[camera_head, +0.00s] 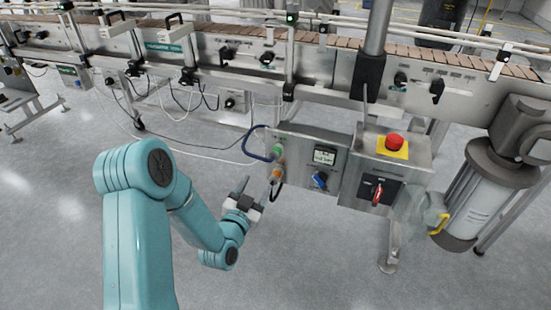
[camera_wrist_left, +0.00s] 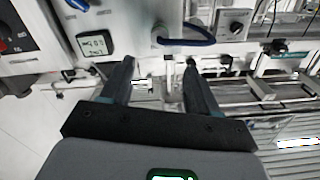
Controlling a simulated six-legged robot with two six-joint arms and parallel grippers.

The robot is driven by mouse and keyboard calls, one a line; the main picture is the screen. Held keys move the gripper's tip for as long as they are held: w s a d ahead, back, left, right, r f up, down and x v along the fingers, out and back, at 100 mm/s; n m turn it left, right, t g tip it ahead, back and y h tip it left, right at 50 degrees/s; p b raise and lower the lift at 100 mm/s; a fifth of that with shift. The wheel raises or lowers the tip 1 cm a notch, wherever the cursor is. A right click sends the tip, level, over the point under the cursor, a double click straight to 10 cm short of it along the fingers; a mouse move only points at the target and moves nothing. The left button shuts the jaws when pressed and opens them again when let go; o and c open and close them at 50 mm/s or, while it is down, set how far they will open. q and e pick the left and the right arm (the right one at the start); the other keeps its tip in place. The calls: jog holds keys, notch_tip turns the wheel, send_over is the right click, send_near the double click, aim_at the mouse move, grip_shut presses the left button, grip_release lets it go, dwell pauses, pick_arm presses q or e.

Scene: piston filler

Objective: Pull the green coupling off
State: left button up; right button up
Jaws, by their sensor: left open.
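The green coupling (camera_head: 278,150) sits on the left side of the grey control box, at the end of a dark blue hose (camera_head: 247,144). An orange coupling (camera_head: 277,174) sits just below it. My left gripper (camera_head: 256,187) is open, below and a little left of both couplings, apart from the green one. The left wrist view looks upside down at the box. There my left gripper's fingers (camera_wrist_left: 160,64) are spread, with the blue hose (camera_wrist_left: 187,42) beyond the tips. My right gripper is not in view.
The control box carries a display (camera_head: 324,155), a blue knob (camera_head: 320,180), a red switch (camera_head: 377,193) and a red emergency button (camera_head: 395,141). A conveyor (camera_head: 220,45) runs behind. A motor cylinder (camera_head: 470,205) stands at right. The floor (camera_head: 310,260) below the box is mostly clear.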

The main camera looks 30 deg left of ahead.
aim_at(273, 158)
pick_arm(q)
jog(key=b+x, duration=0.2)
jog(key=x, duration=1.3)
jog(key=shift+w+d+r, duration=0.1)
jog(key=shift+w, duration=0.05)
